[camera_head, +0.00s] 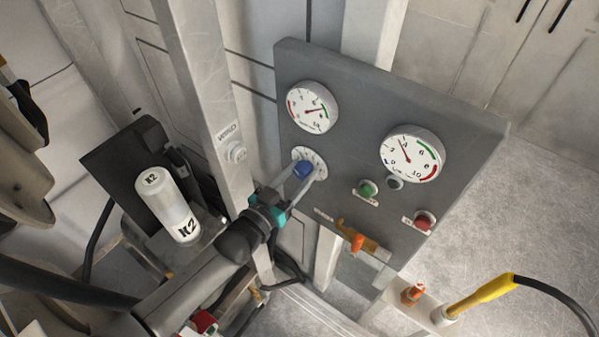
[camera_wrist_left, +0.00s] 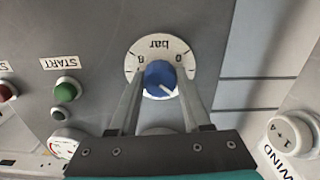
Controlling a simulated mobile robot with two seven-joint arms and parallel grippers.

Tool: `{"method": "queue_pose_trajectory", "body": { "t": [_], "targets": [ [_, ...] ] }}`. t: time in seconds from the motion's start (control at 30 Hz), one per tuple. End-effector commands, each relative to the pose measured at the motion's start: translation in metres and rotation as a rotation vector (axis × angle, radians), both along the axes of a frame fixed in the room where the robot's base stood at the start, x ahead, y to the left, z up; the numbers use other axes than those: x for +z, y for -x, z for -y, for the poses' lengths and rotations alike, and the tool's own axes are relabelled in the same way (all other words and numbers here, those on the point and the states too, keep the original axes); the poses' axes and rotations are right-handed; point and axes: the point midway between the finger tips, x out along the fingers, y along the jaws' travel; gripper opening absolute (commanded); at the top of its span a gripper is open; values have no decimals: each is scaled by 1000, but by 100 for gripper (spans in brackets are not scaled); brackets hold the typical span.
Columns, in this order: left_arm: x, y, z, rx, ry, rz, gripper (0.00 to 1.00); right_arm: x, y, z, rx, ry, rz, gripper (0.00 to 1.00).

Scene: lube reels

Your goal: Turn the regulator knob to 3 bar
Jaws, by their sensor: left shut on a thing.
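The regulator knob (camera_head: 302,169) is blue and sits on a round white dial plate (camera_head: 318,162) on the grey panel (camera_head: 350,100). In the left wrist view the knob (camera_wrist_left: 160,80) shows a white pointer line toward its lower right, and its plate (camera_wrist_left: 138,50) reads "bar" with 0 and 8, upside down. My left gripper (camera_head: 305,177) is shut on the knob, one finger on each side. It also shows in the left wrist view (camera_wrist_left: 160,92). A gauge with a green and red arc (camera_head: 312,107) is above the knob. My right gripper is not in view.
A larger gauge (camera_head: 412,153) is on the panel's right. Below it are a green button (camera_head: 366,188) and a red button (camera_head: 424,220). An orange-handled valve (camera_head: 357,242) is at the lower edge.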

Motion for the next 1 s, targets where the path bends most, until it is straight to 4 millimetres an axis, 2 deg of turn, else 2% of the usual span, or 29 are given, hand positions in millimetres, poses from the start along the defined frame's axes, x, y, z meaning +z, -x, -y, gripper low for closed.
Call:
{"method": "queue_pose_trajectory", "body": {
  "t": [0.3, 0.73, 0.77, 1.0],
  "targets": [
    [-1, 0, 0, 0, 66, -50, 0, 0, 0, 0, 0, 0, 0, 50],
    [-1, 0, 0, 0, 71, -55, 0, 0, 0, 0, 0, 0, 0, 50],
    [-1, 0, 0, 0, 71, -55, 49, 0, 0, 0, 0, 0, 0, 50],
    [-1, 0, 0, 0, 72, -55, 76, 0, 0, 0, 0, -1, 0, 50]
  ]
}}
